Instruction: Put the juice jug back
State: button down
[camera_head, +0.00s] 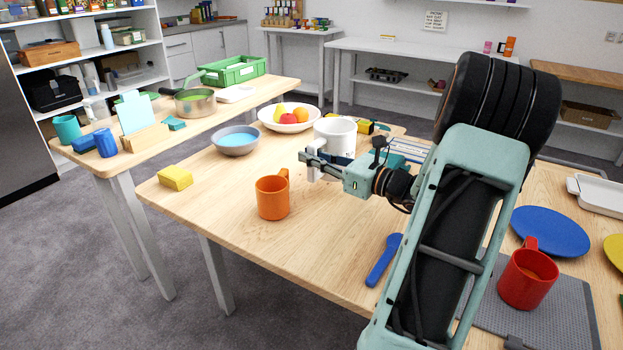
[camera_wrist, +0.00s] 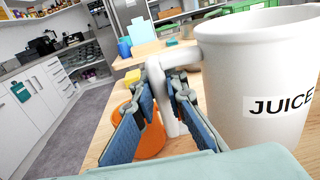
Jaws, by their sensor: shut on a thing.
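The juice jug (camera_head: 338,133) is a white, upright vessel at the middle of the wooden table. In the wrist view the jug (camera_wrist: 262,75) fills the right side, with a "JUICE" label and its handle facing me. My gripper (camera_head: 312,162) is shut on the jug's handle. In the wrist view my gripper (camera_wrist: 164,90) has a blue-padded finger on each side of the handle. I cannot tell whether the jug's base touches the table. A tall grey panel (camera_head: 25,135), perhaps the fridge, stands at the far left edge.
An orange mug (camera_head: 272,198) stands just in front of the jug. A yellow sponge (camera_head: 175,178), blue spoon (camera_head: 383,260) and red mug (camera_head: 527,280) are also there. The table's front left is bare.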

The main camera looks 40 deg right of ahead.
aim_at(320, 178)
jog(key=f, duration=0.2)
jog(key=w+d+f+b, duration=0.1)
jog(key=f, duration=0.1)
jog(key=w+f, duration=0.1)
jog(key=f, duration=0.1)
jog(key=shift+w+d+b, duration=0.25)
jog(key=shift+b, duration=0.05)
jog(key=shift+f, duration=0.15)
jog(key=c, duration=2)
grip_release()
jog(key=shift+o, duration=0.2)
jog(key=shift+f+b, duration=0.25)
jog(key=shift+b, duration=0.35)
jog(key=p+v, duration=0.3)
jog(key=v, duration=0.7)
jog(key=shift+s, duration=0.4)
